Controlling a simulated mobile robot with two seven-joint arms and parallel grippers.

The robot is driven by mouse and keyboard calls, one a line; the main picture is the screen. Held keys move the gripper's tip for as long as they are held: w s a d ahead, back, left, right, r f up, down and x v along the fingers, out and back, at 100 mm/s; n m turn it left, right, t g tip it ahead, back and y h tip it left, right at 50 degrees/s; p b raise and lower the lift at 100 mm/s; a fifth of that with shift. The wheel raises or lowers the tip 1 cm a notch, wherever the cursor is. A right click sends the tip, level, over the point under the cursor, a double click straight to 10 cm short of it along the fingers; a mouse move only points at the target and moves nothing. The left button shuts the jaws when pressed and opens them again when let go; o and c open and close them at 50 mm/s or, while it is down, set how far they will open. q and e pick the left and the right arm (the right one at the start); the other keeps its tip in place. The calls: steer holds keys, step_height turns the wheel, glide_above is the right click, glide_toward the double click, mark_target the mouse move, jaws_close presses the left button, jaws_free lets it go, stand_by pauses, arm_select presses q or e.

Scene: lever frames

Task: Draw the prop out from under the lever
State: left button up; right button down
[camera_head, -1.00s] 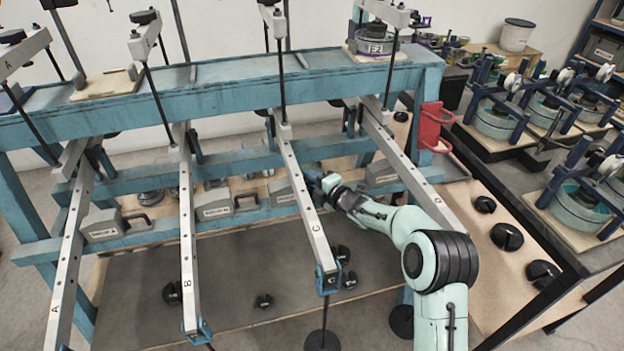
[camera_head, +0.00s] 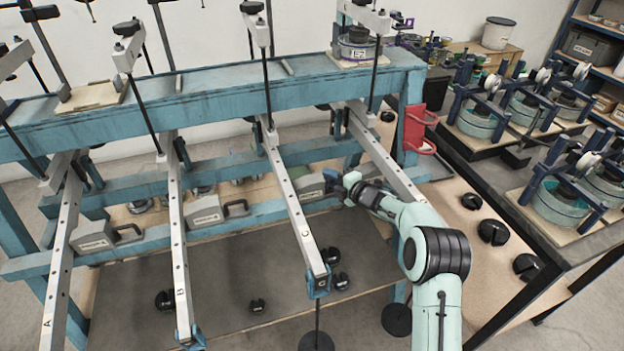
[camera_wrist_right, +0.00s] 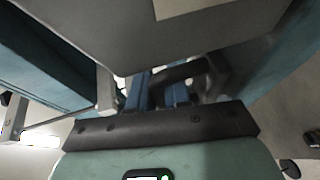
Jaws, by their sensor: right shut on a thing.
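Lever C (camera_head: 297,215) is a long pale bar with holes, sloping toward me from the blue frame. A grey prop block (camera_head: 312,184) with a label shows just to the right of lever C in the head view; its left end meets the bar's outline, so I cannot tell whether any of it is still under the bar. My right gripper (camera_head: 338,182) is at the block's right end. In the wrist view the block (camera_wrist_right: 165,35) fills the top, and the blue fingers (camera_wrist_right: 158,92) are shut at its dark handle (camera_wrist_right: 205,75). My left gripper is out of view.
Levers A (camera_head: 64,255), B (camera_head: 178,240) and D (camera_head: 385,155) run alongside. Two more grey props (camera_head: 92,236) (camera_head: 205,211) with handles sit on the blue rail at left. Black slotted weights (camera_head: 493,232) lie on the right bench and the lower board.

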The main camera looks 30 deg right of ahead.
steer(key=shift+s+d, duration=0.1)
steer(key=shift+d, duration=0.35)
steer(key=c, duration=1.5)
jaws_free()
steer(key=shift+d, duration=0.1)
steer(key=shift+o, duration=0.2)
